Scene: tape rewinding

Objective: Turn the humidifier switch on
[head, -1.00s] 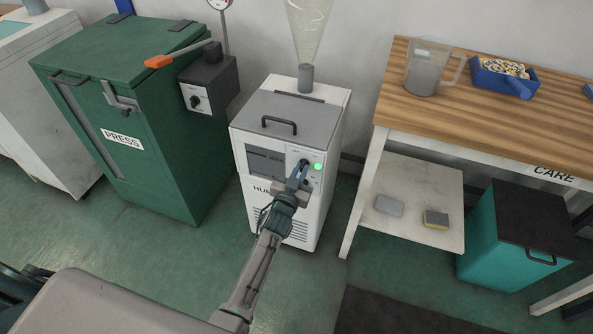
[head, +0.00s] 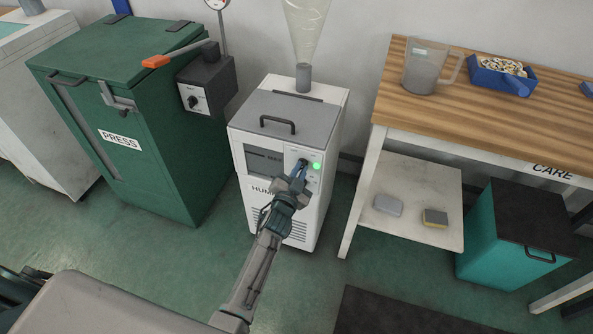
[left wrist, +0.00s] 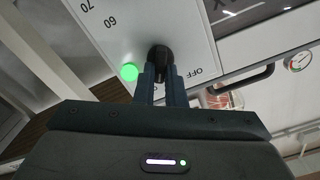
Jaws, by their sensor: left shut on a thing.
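The humidifier (head: 275,210) is a white cabinet with a grey lid, a dark display and a lit green lamp (head: 317,166) on its front panel. Its black switch knob (left wrist: 160,56) shows in the left wrist view, between the green lamp and the word OFF. My left gripper (head: 301,168) is at the panel. In the left wrist view its two fingers (left wrist: 161,76) are closed on the knob, which they partly hide. I cannot tell the knob's exact setting. My right gripper is not in view.
A green press cabinet (head: 120,160) with an orange-tipped lever (head: 157,61) stands to the left. A wooden-topped table (head: 455,120) holds a jug (head: 424,72) and a blue bin (head: 490,78) at the right. A teal bin (head: 485,240) stands below it. Open floor lies in front.

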